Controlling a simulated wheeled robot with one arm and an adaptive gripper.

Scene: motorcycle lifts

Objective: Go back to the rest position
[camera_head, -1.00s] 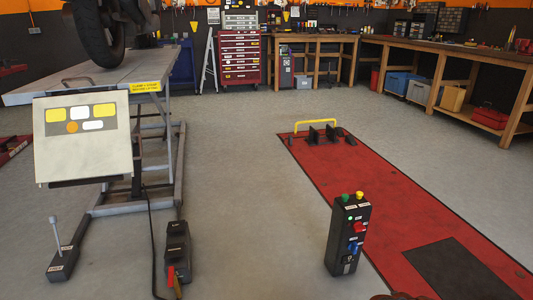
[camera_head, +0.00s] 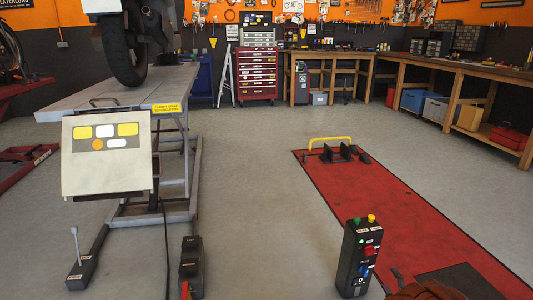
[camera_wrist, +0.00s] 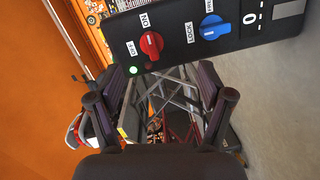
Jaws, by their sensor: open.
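My gripper (camera_wrist: 160,90) is open and empty in the wrist view, its two dark fingers apart. Beyond the fingers, a black control box (camera_wrist: 190,35) fills the upper part of that view. It bears a red ON/OFF knob, a blue LOCK knob and a lit green lamp. In the head view the control box (camera_head: 358,258) stands upright at the lower right, with green and yellow buttons on top. A small reddish-brown part shows at the bottom edge there; the gripper itself is not clearly seen in the head view.
A raised lift (camera_head: 185,85) carries a motorcycle (camera_head: 130,40) on the left. A lever pedal (camera_head: 82,270) and a black switch unit (camera_head: 190,268) lie on the floor. A red floor lift (camera_head: 400,215) is at right. Benches (camera_head: 450,70) line the back. Grey floor between is clear.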

